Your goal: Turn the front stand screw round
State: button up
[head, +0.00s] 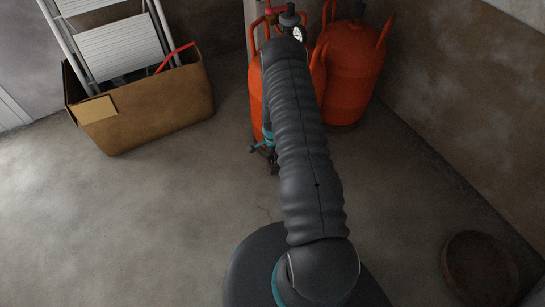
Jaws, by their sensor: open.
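My gripper (265,155) shows only in part, as small dark and teal pieces low at the left side of my arm. It looks open, with nothing seen between its fingers. My arm covers much of this area. I cannot make out the front stand screw, its stand or any glass demijohn in the head view. I cannot tell how far my gripper is from the screw.
Orange gas cylinders (350,75) stand at the back, partly behind my arm, near a round dial (299,34). A cardboard box (150,108) holding a folded ladder (120,50) is at the left. A dark round dish (480,268) lies at lower right. The left floor is clear.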

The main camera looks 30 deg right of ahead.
jog(key=c, duration=1.1)
jog(key=shift+c, duration=0.2)
jog(key=shift+f+m+b, duration=0.1)
jog(key=shift+m+b, duration=0.2)
jog(key=m+b, duration=0.2)
jog(key=shift+f+m, duration=0.1)
jog(key=shift+m, duration=0.2)
jog(key=m+b, duration=0.2)
jog(key=m, duration=0.2)
jog(key=shift+m, duration=0.3)
jog(key=m+b, duration=0.2)
jog(key=m, duration=0.1)
jog(key=shift+m+b, duration=0.6)
jog(key=shift+m, duration=1.5)
jog(key=shift+r, duration=0.2)
